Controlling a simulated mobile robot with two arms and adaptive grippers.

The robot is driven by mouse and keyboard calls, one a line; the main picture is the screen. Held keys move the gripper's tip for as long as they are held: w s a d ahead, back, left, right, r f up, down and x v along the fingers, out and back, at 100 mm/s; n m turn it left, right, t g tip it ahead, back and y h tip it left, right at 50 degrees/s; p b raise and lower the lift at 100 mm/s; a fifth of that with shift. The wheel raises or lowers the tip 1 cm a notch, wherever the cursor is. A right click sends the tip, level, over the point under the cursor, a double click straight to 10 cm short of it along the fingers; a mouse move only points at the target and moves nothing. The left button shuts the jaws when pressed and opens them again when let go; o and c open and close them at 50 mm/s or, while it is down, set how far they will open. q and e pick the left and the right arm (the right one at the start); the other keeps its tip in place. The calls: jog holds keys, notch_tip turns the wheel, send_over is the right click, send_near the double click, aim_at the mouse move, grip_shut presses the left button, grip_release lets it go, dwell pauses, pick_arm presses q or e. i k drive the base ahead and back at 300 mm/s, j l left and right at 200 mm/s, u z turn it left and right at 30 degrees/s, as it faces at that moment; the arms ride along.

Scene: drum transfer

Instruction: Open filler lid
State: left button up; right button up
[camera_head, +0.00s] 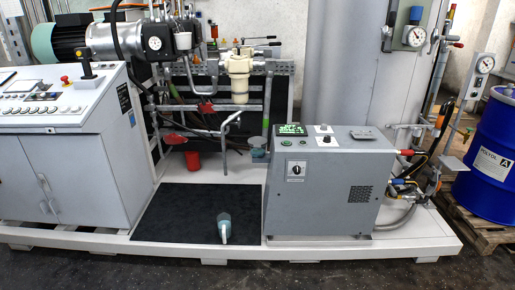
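No part labelled as the filler lid can be made out. A small red disc (174,139) sits low behind the black mat, left of a red cup-shaped part (193,161). A grey-teal capped part (258,153) stands at the back, left of the grey box unit. I cannot tell which of these, if any, is the filler lid, or whether it is open. Neither of my grippers is in view.
A teal-and-white object (224,228) lies on the black mat (165,225). The grey box unit (318,185) stands right of it, a control cabinet (70,165) left. A blue drum (487,158) stands on a wooden pallet (476,228) at far right. Pipes crowd the back.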

aim_at(256, 142)
jog(key=i+j, duration=0.3)
jog(key=i, duration=0.2)
jog(key=i+j, duration=0.35)
jog(key=i+l+z, duration=0.05)
jog(key=i, duration=0.05)
